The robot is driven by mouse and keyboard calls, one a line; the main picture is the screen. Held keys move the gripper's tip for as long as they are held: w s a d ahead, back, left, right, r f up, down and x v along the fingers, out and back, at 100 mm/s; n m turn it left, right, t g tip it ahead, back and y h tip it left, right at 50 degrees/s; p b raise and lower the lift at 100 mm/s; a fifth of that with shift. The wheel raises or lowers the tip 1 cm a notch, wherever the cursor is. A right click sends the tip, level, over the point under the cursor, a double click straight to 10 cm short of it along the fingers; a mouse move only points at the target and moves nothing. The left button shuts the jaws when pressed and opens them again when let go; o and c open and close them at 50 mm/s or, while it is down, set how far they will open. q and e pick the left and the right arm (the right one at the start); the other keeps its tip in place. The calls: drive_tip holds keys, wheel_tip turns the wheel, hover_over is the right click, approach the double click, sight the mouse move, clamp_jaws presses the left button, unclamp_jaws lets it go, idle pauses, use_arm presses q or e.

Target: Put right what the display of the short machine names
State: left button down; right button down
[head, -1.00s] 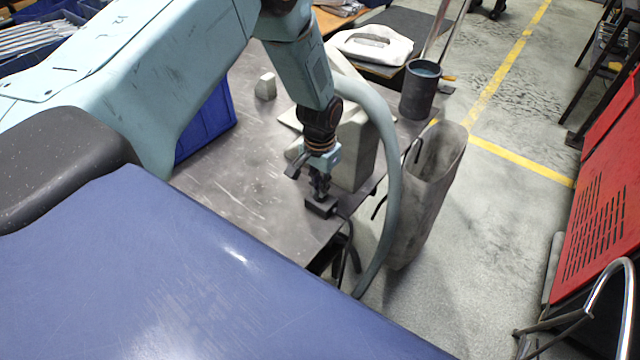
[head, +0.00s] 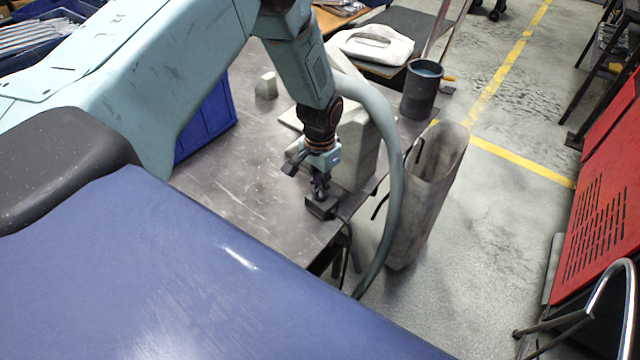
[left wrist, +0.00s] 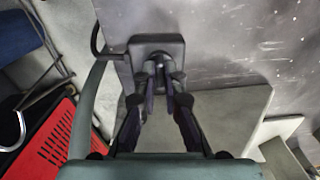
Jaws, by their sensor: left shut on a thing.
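My left gripper (head: 320,192) points down at the table's near right corner. It is shut on a small upright part on top of a dark square box (head: 318,208). In the left wrist view the fingers (left wrist: 160,78) close around this part, and the same box (left wrist: 172,45) lies beneath them, with a dark cable at its left side. The part between the fingers is mostly hidden. A pale grey-beige machine body (head: 358,150) stands on the table just behind the gripper. I see no readable display. My right gripper is not in view.
The grey metal table (head: 235,185) is mostly bare left of the gripper. A red panel (head: 605,200) stands far right.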

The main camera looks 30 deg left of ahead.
use_arm(q)
drive_tip(key=shift+w+m, duration=0.1)
drive_tip(key=shift+m, duration=0.2)
idle(1.1)
drive_tip(key=c, duration=1.4)
unclamp_jaws()
drive_tip(key=shift+c, duration=0.2)
drive_tip(key=shift+r, duration=0.15)
wheel_tip(320, 180, up, 12)
